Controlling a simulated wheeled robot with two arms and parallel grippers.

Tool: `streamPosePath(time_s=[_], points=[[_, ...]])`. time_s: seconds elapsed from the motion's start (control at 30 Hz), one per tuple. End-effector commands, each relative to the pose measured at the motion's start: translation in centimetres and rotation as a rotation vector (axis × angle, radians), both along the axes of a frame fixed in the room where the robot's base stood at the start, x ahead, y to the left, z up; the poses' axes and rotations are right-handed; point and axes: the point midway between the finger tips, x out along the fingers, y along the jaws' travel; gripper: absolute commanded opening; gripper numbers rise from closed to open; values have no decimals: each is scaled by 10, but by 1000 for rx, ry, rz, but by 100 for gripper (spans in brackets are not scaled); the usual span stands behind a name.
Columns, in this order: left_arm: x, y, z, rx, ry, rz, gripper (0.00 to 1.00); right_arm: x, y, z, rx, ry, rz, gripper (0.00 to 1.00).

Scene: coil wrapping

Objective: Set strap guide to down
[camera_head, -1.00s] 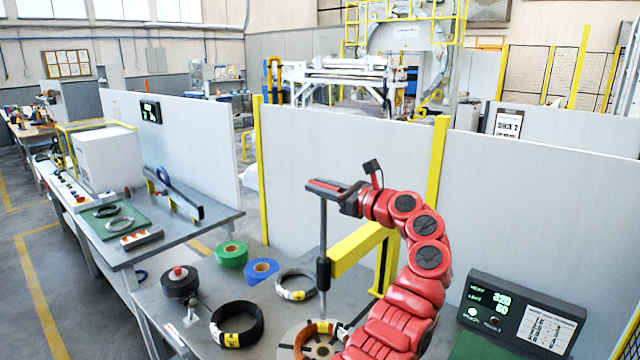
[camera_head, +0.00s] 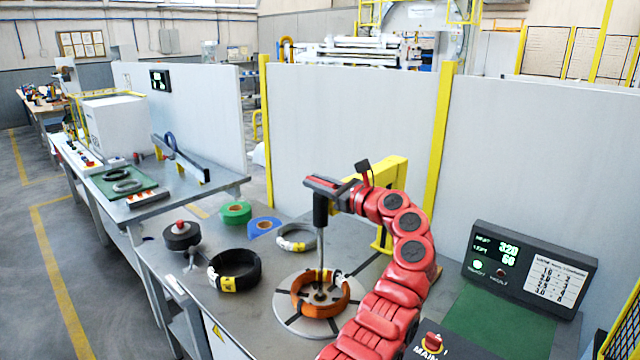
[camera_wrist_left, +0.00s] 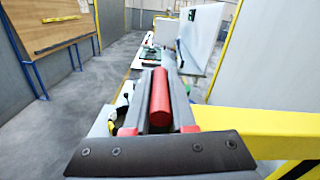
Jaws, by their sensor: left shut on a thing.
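The strap guide is a thin upright rod (camera_head: 320,252) with a dark sleeve (camera_head: 320,209), carried by a yellow bracket (camera_head: 390,172). The rod's lower end is down inside the orange coil (camera_head: 335,307), over the middle of the round turntable (camera_head: 286,322). My left gripper (camera_head: 322,184) is shut at the top of the rod, just above the sleeve. In the left wrist view a red cylindrical handle (camera_wrist_left: 160,100) lies between its fingers. My right gripper is not in view.
A control box (camera_head: 528,268) with a lit display stands at right. Grey panels (camera_head: 350,140) close the back.

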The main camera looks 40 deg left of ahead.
Motion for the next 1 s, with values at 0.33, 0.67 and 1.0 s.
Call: streamPosePath(time_s=[0.33,0.67,1.0], points=[[0,-1,-5,-7,5,0,52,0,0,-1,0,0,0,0],[0,-12,-5,-5,3,0,52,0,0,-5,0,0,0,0],[-6,-95,-8,-7,4,-5,52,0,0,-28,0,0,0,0]])
